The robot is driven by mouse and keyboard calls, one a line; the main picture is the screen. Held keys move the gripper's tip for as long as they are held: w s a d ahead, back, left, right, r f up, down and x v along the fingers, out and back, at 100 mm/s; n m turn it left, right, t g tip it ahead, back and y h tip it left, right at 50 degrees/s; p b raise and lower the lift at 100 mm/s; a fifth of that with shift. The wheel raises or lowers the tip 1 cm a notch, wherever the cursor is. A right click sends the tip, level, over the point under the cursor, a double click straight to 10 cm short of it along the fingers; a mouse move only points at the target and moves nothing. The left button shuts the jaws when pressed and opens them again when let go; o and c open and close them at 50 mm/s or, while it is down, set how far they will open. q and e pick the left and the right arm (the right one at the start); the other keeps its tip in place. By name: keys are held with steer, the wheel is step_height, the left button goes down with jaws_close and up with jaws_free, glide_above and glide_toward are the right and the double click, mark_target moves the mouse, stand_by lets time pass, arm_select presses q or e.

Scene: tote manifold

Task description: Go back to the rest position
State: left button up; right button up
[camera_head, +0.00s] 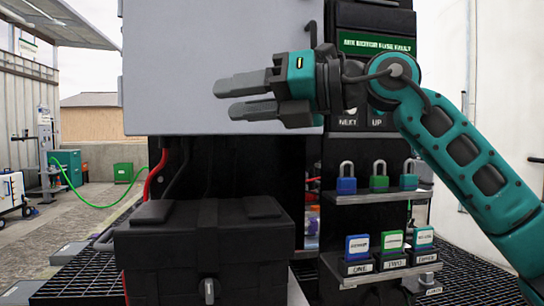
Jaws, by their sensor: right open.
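My right arm comes in from the right edge, teal and dark grey. My right gripper (236,98) points left in front of the large light grey panel (165,55). Its two grey fingers are apart, with nothing between them. It hangs above the black tote (205,240) and clear of it. My left gripper does not show.
Padlocks in blue (346,180), green (379,178) and teal (409,176) stand on a shelf right of centre. Labelled blocks, the blue one (357,247) among them, sit on a lower shelf. A dark cabinet with a green display (377,45) is behind my arm.

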steer(key=d+f+m+t+h, duration=0.3)
steer(key=d+f+m+t, duration=0.2)
steer(key=f+m, duration=0.75)
steer(key=w+d+f+m+t+h, duration=0.1)
steer(key=d+f+m+t+h, duration=0.3)
steer(key=f+m, duration=0.85)
steer(key=d+f+m+t+h, duration=0.2)
steer(key=d+f+m+t, duration=0.3)
steer(key=f+m, duration=0.75)
steer(key=s+d+f+m+g+h, duration=0.2)
steer(key=s+f+g, duration=0.2)
steer(key=s+f, duration=0.6)
steer(key=s+d+f+m+g+h, duration=0.25)
steer(key=s+f, duration=0.45)
steer(key=f, duration=0.8)
arm_select(q)
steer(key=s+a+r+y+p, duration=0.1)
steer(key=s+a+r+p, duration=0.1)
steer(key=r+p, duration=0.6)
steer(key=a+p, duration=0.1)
steer(key=p, duration=0.4)
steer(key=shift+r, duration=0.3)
arm_select(e)
steer(key=s+d+r+g, duration=0.1)
steer(key=s+d+r, duration=0.1)
steer(key=r, duration=0.6)
steer(key=shift+s+d+r+n+h, duration=0.15)
steer(key=shift+s+d+n+h, duration=0.25)
steer(key=shift+d, duration=0.25)
